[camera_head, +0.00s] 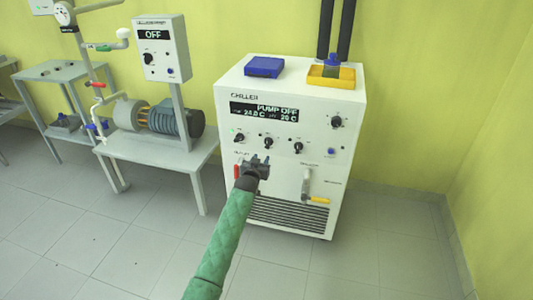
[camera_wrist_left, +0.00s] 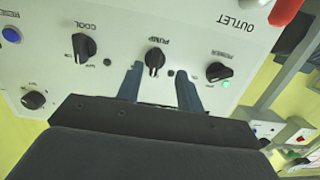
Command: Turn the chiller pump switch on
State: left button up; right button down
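The white chiller (camera_head: 225,103) stands ahead, and its display (camera_head: 264,111) reads PUMP OFF. The black pump switch (camera_head: 268,142) is the middle of a row of knobs below the display. In the left wrist view the PUMP-labelled switch (camera_wrist_left: 154,60) is upside down, with its pointer roughly upright in the picture. My left gripper (camera_head: 254,162) is just below and in front of the row. Its two fingers (camera_wrist_left: 159,72) are open, one to each side of the pump switch in that view; I cannot tell whether they touch it. My right gripper is not in view.
The power knob (camera_wrist_left: 217,71), with a lit green lamp, and the cool knob (camera_wrist_left: 84,47) flank the pump switch. A red outlet handle (camera_head: 236,171) is close to the left gripper. A bench (camera_head: 160,153) with a motor pump stands left of the chiller.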

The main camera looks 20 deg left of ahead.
aim_at(267, 143)
pick_arm(q)
jog(key=shift+t, duration=0.7)
jog(key=shift+w+d+r, duration=0.1)
jog(key=shift+w+r, duration=0.3)
jog(key=shift+w, duration=0.9)
jog(key=shift+w+r, duration=0.4)
jog(key=shift+w, duration=0.95)
jog(key=shift+w+d+r, duration=0.1)
jog(key=shift+w+r, duration=0.3)
jog(key=shift+w, duration=0.9)
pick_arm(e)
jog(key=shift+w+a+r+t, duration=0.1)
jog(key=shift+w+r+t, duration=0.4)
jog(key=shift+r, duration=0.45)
pick_arm(q)
jog(key=shift+c, duration=0.5)
grip_shut()
